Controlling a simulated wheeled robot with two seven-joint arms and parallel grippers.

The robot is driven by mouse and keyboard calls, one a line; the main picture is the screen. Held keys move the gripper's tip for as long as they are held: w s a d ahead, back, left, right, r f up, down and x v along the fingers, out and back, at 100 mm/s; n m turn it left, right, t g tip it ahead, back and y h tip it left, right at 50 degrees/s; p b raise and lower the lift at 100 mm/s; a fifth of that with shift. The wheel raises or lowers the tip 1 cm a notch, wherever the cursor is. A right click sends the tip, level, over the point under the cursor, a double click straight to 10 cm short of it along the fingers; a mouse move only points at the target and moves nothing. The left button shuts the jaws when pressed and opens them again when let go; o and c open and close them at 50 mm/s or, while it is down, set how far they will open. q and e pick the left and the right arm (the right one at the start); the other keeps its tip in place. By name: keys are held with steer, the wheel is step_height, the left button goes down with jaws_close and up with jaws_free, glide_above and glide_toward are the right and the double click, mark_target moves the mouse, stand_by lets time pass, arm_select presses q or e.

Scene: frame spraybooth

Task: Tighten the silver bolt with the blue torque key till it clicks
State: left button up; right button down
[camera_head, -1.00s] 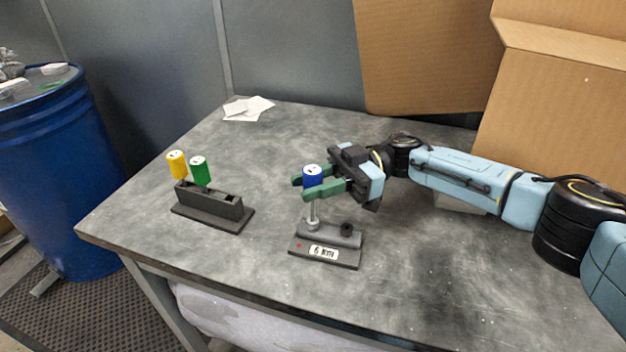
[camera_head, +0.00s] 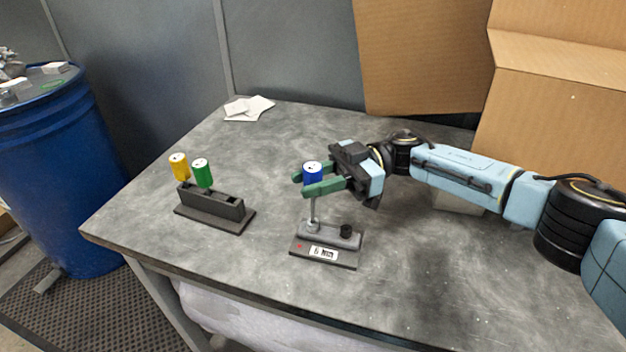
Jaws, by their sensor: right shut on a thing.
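The blue torque key (camera_head: 312,172) stands upright, with its shaft running down to the silver bolt (camera_head: 313,226) on the left of a small dark fixture (camera_head: 325,252). My right gripper (camera_head: 313,184), with green fingers, is shut on the blue handle. A black bolt or knob (camera_head: 346,231) sits on the right of the fixture. The fixture has a white label reading roughly "6 Nm" and a red dot at its front. The shaft's tip meets the silver bolt head; the exact fit is too small to tell. My left gripper is not in view.
A dark rack (camera_head: 215,212) at left holds a yellow-handled key (camera_head: 179,165) and a green-handled key (camera_head: 202,172). White papers (camera_head: 249,108) lie at the table's back. Cardboard boxes (camera_head: 560,120) stand behind my right arm. A blue barrel (camera_head: 50,170) stands left of the table.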

mark_target(313, 167)
steer(key=shift+r+p, duration=1.45)
steer(key=shift+r, duration=0.35)
steer(key=shift+s, duration=0.1)
